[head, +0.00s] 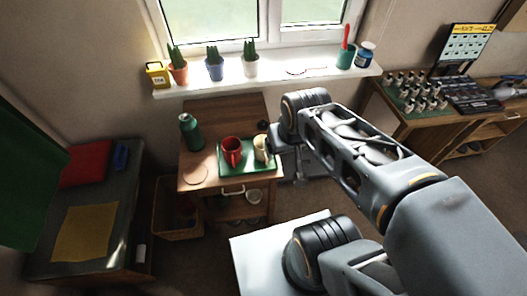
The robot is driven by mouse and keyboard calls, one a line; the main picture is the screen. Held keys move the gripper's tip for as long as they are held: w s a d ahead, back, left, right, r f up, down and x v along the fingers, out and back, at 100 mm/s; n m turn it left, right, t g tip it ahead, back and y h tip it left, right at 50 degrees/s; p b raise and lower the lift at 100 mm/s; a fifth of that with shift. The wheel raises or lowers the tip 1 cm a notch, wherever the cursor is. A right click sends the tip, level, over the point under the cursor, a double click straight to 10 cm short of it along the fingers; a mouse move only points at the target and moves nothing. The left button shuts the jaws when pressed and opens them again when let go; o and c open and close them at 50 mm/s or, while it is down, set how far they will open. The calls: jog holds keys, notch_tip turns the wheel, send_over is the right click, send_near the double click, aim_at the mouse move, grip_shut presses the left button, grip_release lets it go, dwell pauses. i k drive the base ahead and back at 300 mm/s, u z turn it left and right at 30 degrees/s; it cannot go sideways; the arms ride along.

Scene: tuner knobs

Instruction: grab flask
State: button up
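A dark green flask (190,131) stands upright at the left back of the small wooden table (200,165) under the window. My gripper (272,142) is at the right side of this table, to the right of the flask and well apart from it. It is close to the cream mug, and I cannot tell if they touch. My gripper is small and partly hidden by my wrist, so its fingers do not show clearly.
A green tray (233,171) on the table holds a red mug (231,151) and a cream mug (261,149) between the flask and my gripper. A round coaster (195,175) lies in front of the flask. Potted cacti (214,68) line the sill above.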

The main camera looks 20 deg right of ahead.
aim_at(189, 127)
jog(key=u, duration=0.3)
jog(key=k, duration=0.4)
jog(key=u, duration=1.25)
jog(key=i, duration=0.8)
jog(key=u, duration=0.15)
